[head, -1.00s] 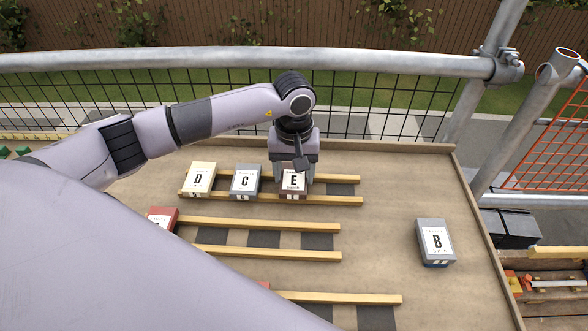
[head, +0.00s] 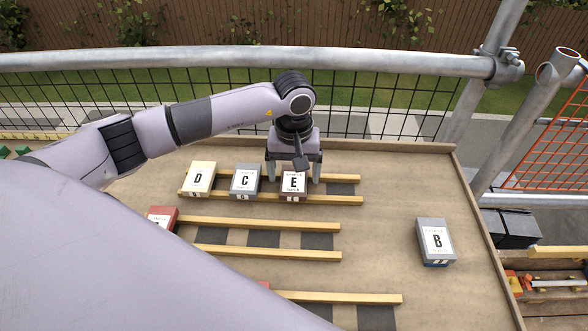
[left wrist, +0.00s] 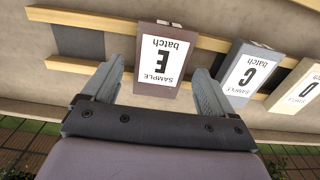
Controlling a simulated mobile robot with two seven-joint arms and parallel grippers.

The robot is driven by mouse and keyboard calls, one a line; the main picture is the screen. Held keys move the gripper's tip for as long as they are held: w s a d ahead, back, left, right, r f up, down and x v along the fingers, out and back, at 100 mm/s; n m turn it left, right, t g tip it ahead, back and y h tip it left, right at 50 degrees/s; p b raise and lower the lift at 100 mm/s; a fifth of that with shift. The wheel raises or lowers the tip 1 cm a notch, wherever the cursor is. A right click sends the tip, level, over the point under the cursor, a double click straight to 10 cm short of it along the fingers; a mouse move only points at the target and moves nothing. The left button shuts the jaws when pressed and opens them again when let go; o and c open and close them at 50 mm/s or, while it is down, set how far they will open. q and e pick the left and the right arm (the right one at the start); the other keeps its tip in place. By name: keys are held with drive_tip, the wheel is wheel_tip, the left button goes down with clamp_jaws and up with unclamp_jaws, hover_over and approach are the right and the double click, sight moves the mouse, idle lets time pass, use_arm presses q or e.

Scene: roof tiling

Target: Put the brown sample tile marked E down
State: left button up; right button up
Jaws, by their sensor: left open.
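The brown sample tile marked E (head: 293,183) rests on the upper pair of wooden battens (head: 335,200), to the right of grey tile C (head: 245,181). My left gripper (head: 294,175) is open around tile E, with a finger on either side and a gap to each. In the left wrist view tile E (left wrist: 161,62) lies between the spread fingers, its label upside down, and tile C (left wrist: 240,76) is close by the finger at the right. My right gripper is not in view.
Cream tile D (head: 199,178) lies left of tile C. A red tile (head: 163,216) is partly hidden by my arm. Grey tile B (head: 435,242) lies alone at the right of the board. A scaffold rail (head: 400,65) runs behind the board. The upper battens are bare right of tile E.

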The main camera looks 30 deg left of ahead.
sight(293, 179)
use_arm(q)
wheel_tip(293, 179, up, 12)
drive_tip(key=b, duration=0.2)
drive_tip(key=shift+s, duration=0.1)
idle(0.5)
